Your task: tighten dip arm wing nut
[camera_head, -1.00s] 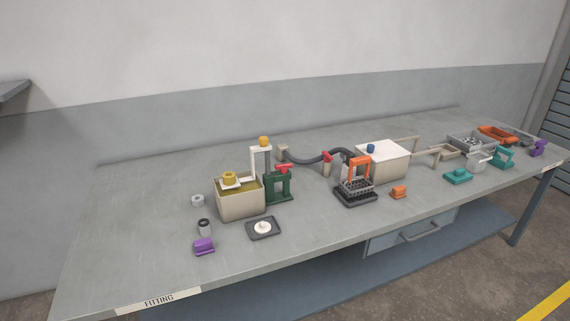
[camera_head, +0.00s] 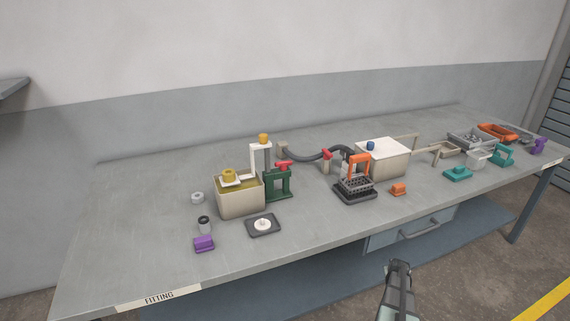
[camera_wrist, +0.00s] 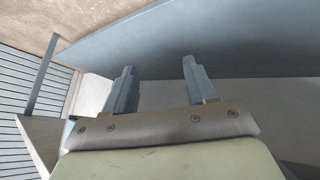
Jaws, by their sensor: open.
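A white dip arm (camera_head: 261,148) with an orange knob (camera_head: 263,138) on top stands behind a beige tank (camera_head: 240,202) of yellow liquid. A yellow round piece (camera_head: 229,175) sits over the tank. A green stand (camera_head: 277,186) beside the tank carries a red wing-shaped piece (camera_head: 284,165); I cannot tell for sure which piece is the wing nut. My gripper (camera_head: 398,266) is in front of the bench at lower right, well apart from these things. In the wrist view my gripper (camera_wrist: 158,68) is open, with nothing between its fingers.
A black tray with a basket and orange handle (camera_head: 358,170) and a white-lidded box (camera_head: 385,158) stand right of the tank. A dark dish (camera_head: 263,226) and a purple block (camera_head: 204,244) lie in front. A drawer (camera_head: 415,228) hangs below the bench.

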